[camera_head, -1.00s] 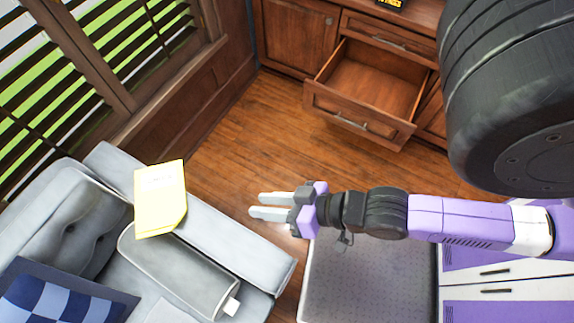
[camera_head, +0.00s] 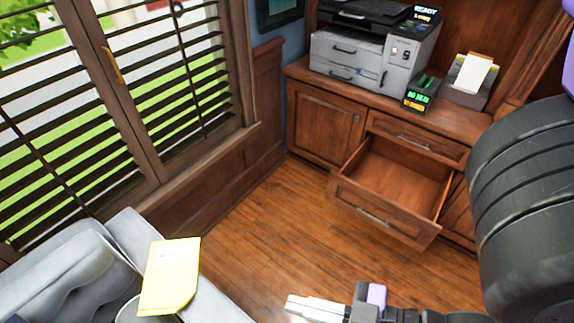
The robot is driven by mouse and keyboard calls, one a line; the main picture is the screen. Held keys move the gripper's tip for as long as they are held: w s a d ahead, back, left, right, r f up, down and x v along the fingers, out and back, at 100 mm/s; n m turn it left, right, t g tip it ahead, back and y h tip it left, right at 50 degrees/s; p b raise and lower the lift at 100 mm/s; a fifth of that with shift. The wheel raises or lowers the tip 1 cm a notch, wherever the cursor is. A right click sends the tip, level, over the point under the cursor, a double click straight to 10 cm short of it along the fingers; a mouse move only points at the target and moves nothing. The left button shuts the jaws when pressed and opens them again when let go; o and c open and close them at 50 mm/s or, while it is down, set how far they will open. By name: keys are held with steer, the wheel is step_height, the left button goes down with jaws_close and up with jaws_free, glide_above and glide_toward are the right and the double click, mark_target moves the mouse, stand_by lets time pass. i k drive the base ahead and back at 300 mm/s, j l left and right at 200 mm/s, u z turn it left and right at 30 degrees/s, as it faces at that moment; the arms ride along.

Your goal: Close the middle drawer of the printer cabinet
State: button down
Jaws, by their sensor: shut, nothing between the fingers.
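The brown wood printer cabinet (camera_head: 322,124) stands at the back right. One drawer (camera_head: 384,211) is pulled far out and looks empty. It sits below a shut top drawer (camera_head: 418,141), and both have metal handles. The lower part of the cabinet is partly hidden by the open drawer and my arm. My gripper (camera_head: 292,306) is at the bottom edge, partly cut off, with its light fingers pointing left. It is shut and empty, nearer to me than the open drawer and apart from it.
A printer (camera_head: 365,58), a small lit device (camera_head: 420,92) and a paper holder (camera_head: 471,80) stand on the cabinet. A grey sofa (camera_head: 80,262) with a yellow folder (camera_head: 170,275) is at lower left. Wood floor (camera_head: 285,222) is clear before the drawer.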

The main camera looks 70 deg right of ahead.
mark_target(401, 191)
steer(key=l+z, duration=0.2)
steer(key=z, duration=0.2)
steer(key=l+z, duration=0.35)
steer(key=i+j+z, duration=0.15)
steer(key=z, duration=0.35)
